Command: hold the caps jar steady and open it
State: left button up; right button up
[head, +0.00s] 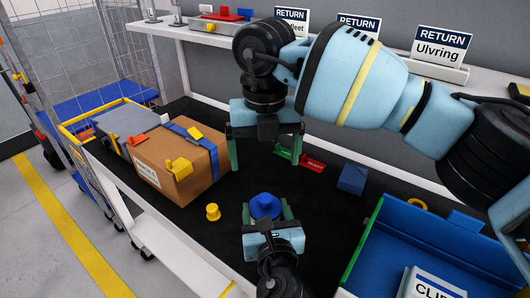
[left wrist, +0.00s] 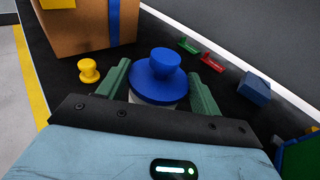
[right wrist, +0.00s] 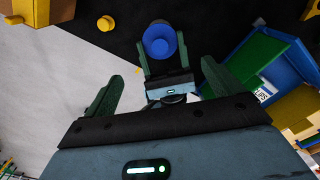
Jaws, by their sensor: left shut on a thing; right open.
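The caps jar (left wrist: 150,98) is a pale round jar topped by a blue lid with a knob (head: 265,204). It stands upright on the dark bench. My left gripper (head: 267,212) is shut around the jar's body, with one green finger on each side below the lid; the left wrist view shows this grip closely. The blue lid also shows in the right wrist view (right wrist: 160,40), seated on the jar as far as I can see. My right gripper (head: 266,150) is open and empty, above the bench and behind the jar in the head view. The jar's lower part is hidden.
A yellow knobbed piece (head: 213,212) stands left of the jar. A cardboard box (head: 190,160) lies further left. Green and red clips (head: 312,165) and a blue block (head: 352,180) lie behind right. A blue bin (head: 400,250) is at right. A shelf with RETURN signs runs along the back.

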aim_at(265, 198)
notch_tip(265, 198, down, 12)
dwell(0.6)
jog(key=c, duration=0.6)
jog(key=o, duration=0.6)
notch_tip(265, 198, up, 12)
dwell(0.3)
pick_arm(q)
jog(key=o, duration=1.5)
jog(key=shift+c, duration=0.2)
